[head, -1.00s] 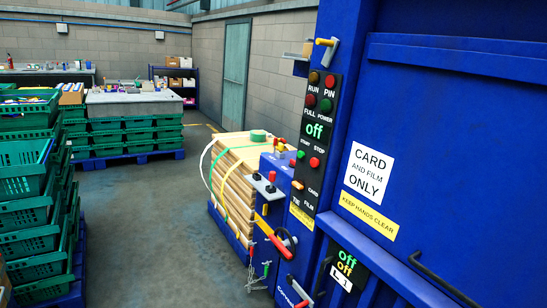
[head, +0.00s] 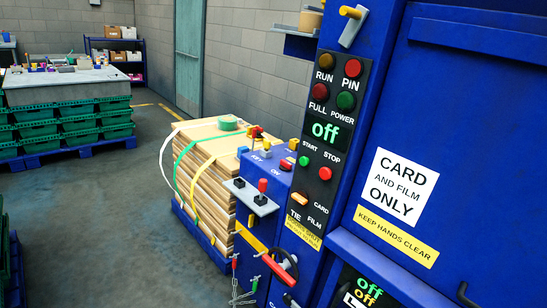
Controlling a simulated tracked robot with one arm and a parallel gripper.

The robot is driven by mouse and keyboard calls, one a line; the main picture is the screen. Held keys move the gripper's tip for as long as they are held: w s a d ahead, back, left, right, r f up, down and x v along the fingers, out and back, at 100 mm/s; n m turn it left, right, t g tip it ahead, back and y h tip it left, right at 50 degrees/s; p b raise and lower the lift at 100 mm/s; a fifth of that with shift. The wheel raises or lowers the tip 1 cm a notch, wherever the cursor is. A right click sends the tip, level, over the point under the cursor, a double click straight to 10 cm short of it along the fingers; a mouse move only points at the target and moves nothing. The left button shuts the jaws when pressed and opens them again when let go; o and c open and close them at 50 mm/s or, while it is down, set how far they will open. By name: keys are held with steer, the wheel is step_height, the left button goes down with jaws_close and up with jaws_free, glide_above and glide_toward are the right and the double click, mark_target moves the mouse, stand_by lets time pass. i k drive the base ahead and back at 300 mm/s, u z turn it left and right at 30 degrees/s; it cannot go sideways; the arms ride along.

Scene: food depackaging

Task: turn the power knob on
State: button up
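The blue baler's control panel (head: 323,140) stands upright in the middle of the view. It has lamps marked RUN, PIN, FULL and POWER, and a green display (head: 324,131) reading "off". I cannot tell for certain which is the power knob. My gripper is not in view.
A strapped stack of cardboard (head: 205,185) stands left of the box. A red-and-yellow lever (head: 262,250) and hanging chains are below it. Green crates (head: 70,130) stand at the back left. The floor (head: 100,220) between is clear. The baler's large blue door fills the right.

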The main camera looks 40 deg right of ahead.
mark_target(285, 166)
steer(key=u, duration=0.05)
steer(key=i, duration=0.7)
steer(key=z, duration=1)
steer(key=i, duration=0.8)
steer(key=u, duration=0.35)
steer(key=i, duration=2.1)
steer(key=z, duration=0.5)
